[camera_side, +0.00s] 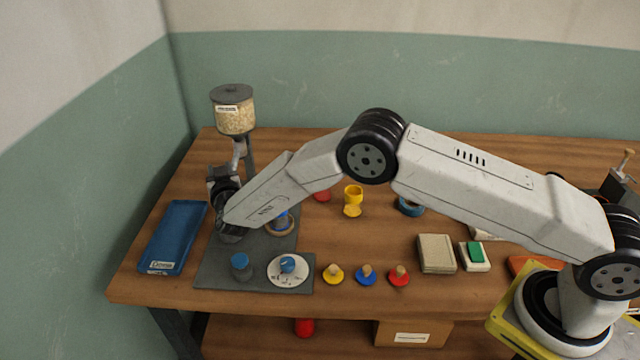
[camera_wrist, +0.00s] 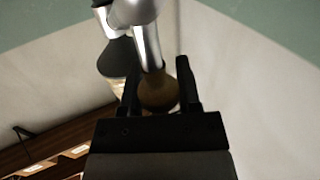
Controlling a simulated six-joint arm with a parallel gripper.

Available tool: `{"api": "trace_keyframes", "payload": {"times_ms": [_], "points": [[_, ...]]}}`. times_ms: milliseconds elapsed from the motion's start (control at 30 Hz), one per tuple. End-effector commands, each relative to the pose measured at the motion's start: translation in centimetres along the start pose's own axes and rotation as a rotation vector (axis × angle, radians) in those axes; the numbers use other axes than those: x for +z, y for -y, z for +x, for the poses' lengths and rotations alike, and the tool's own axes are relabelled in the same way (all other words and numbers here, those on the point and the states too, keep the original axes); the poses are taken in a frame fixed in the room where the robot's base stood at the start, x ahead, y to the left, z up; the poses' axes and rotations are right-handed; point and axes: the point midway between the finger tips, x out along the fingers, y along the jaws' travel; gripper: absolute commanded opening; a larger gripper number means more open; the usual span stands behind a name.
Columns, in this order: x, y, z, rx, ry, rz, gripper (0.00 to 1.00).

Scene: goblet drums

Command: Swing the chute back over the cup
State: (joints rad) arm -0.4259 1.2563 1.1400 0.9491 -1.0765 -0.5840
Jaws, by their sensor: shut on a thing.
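A hopper of pale grains (camera_side: 235,117) stands on a post at the back left. Its silver chute (camera_side: 238,158) slopes down under it. The chute also shows in the wrist view as a shiny metal tube (camera_wrist: 149,47). My gripper (camera_wrist: 159,88) is shut on the brown round knob (camera_wrist: 158,95) at the chute's near end. In the side view my gripper (camera_side: 222,178) is at the chute's lower end, and the knob is hidden. A blue piece in a tan ring (camera_side: 281,224) is partly behind my wrist. I cannot tell whether it is the cup.
A blue tray (camera_side: 172,237) lies left. Yellow (camera_side: 352,198), blue and red small pieces stand on the wooden table (camera_side: 450,287).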

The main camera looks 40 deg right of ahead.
Motion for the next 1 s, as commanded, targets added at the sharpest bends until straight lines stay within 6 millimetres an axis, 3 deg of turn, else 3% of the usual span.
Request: {"api": "trace_keyframes", "payload": {"times_ms": [633,667,733,767,1000], "points": [[-0.04,0.27,0.38,0.036,0.0,0.001,0.0],[-0.04,0.27,0.38,0.036,0.0,0.001,0.48],[-0.06,0.28,0.36,0.036,-0.001,0.001,0.7],[-0.05,0.29,0.36,0.036,-0.001,0.001,0.77],[-0.02,0.3,0.29,0.036,-0.001,0.001,0.77]]}}
